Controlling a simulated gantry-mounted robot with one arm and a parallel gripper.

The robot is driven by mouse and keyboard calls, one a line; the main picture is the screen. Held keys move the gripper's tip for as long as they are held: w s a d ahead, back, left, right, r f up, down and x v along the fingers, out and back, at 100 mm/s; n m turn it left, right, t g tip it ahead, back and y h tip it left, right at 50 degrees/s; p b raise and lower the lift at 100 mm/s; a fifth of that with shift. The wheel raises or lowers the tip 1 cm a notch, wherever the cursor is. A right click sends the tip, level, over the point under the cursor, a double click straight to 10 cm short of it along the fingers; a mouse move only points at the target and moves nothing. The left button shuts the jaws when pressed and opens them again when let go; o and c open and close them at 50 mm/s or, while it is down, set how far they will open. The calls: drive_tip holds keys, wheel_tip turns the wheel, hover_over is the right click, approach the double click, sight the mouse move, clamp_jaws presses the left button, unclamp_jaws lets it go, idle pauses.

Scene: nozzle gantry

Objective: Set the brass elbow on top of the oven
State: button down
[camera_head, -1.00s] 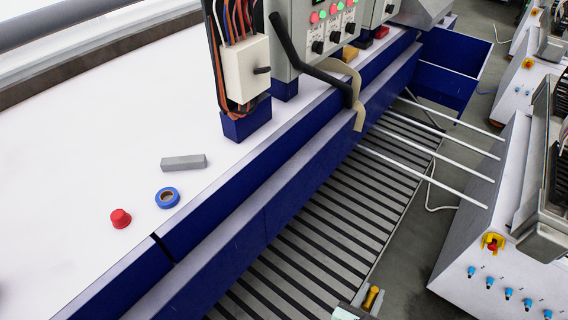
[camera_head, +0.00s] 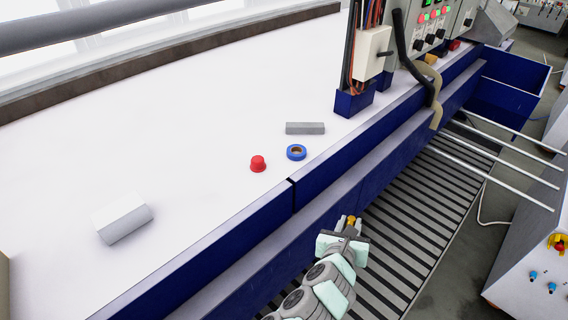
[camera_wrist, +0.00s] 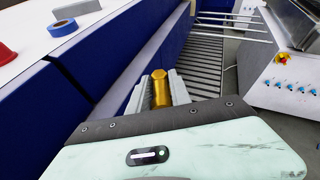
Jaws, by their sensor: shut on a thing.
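My gripper (camera_head: 344,226) is low in the head view, over the slatted conveyor and beside the blue front of the oven. It is shut on the brass elbow (camera_head: 351,219), a small golden piece at the fingertips. In the wrist view the brass elbow (camera_wrist: 161,90) shows as a golden cylinder between the two grey fingers; the rest of it is hidden. The oven (camera_head: 200,160) is the long white-topped body with blue sides. Its top lies left of and above my gripper, and the elbow is apart from it.
On the white top are a red cap (camera_head: 258,164), a blue tape roll (camera_head: 296,152), a grey bar (camera_head: 305,128) and a white block (camera_head: 123,219). A control box (camera_head: 372,54) and black hose stand at the right edge. White rods (camera_head: 500,150) cross the conveyor. The far left top is clear.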

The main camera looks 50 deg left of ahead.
drive_tip(key=a+r+n+y+b, duration=0.1)
drive_tip(key=a+r+b, duration=0.1)
drive_tip(key=a+r, duration=0.5)
wheel_tip(320, 180, up, 19)
drive_tip(key=n+g+y+b, duration=0.3)
drive_tip(key=b, duration=0.2)
hover_over(214, 199)
wheel_tip(214, 199, down, 20)
drive_tip(key=shift+r+p, duration=0.15)
drive_tip(key=shift+p, duration=1.1)
drive_tip(key=c, duration=1.2)
unclamp_jaws()
drive_tip(key=shift+f, duration=0.2)
